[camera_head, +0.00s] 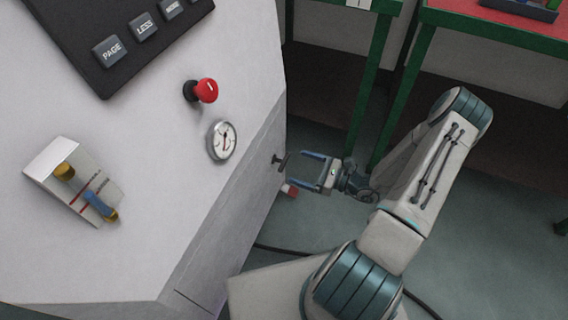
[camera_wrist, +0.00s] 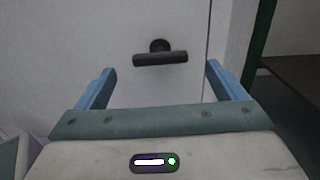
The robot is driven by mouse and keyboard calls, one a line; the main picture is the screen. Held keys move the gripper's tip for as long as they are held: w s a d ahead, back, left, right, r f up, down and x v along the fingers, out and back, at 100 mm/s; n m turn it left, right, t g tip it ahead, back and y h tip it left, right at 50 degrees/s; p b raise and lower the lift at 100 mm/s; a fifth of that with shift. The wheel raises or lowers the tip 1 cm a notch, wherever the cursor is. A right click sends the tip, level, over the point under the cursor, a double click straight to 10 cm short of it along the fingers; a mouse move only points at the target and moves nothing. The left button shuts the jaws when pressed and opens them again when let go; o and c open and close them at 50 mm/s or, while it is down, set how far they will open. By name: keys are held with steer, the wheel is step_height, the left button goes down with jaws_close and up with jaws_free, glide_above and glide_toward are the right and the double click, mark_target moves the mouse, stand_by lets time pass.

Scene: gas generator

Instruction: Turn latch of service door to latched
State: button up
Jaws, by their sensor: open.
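The latch (camera_wrist: 160,58) is a dark T-shaped handle on the pale service door (camera_wrist: 60,50). In the wrist view its bar lies nearly level, ahead of my gripper (camera_wrist: 160,80) and between the lines of its two blue fingers. In the head view the latch (camera_head: 280,161) stands out from the side of the white generator housing (camera_head: 262,165), just left of the fingertips of my gripper (camera_head: 304,164). My gripper is open and empty. A gap seems to remain between the fingers and the latch bar. A door seam runs to the right of the latch in the wrist view.
Green-legged tables (camera_head: 400,90) stand behind. A cable (camera_head: 275,248) lies on the floor.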

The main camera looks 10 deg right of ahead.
mark_target(286, 162)
steer(key=b+x, duration=0.1)
steer(key=x, duration=0.5)
steer(key=shift+w+a, duration=0.25)
steer(key=shift+a, duration=0.05)
steer(key=c, duration=1.4)
